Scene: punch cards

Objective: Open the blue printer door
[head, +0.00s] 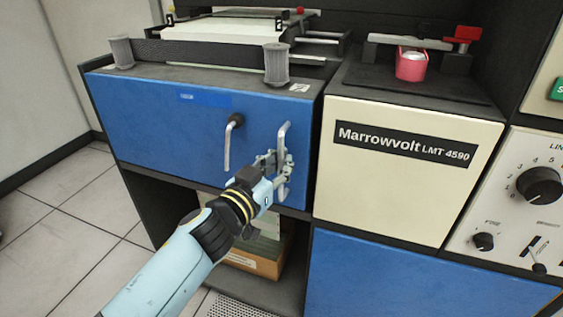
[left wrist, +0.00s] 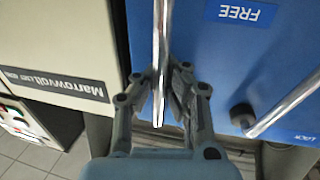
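The blue printer door (head: 165,135) is flush in the front of the printer cabinet and looks closed. A silver vertical bar handle (head: 284,137) stands on its right side. My left gripper (head: 281,163) is at the lower half of this handle. In the left wrist view its fingers (left wrist: 162,75) converge on both sides of the handle (left wrist: 158,25) and look shut on it. A lever with a dark knob (head: 235,121) hangs down left of the handle. In the left wrist view, an upside-down "FREE" label (left wrist: 240,12) shows on the door. My right gripper is not in view.
A cream Marrowvolt cabinet (head: 395,195) stands directly right of the door. Two grey spools (head: 276,65) stand on the cabinet top. Below the door is an open shelf with a cardboard box (head: 255,262). Tiled floor (head: 70,220) lies free at the left.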

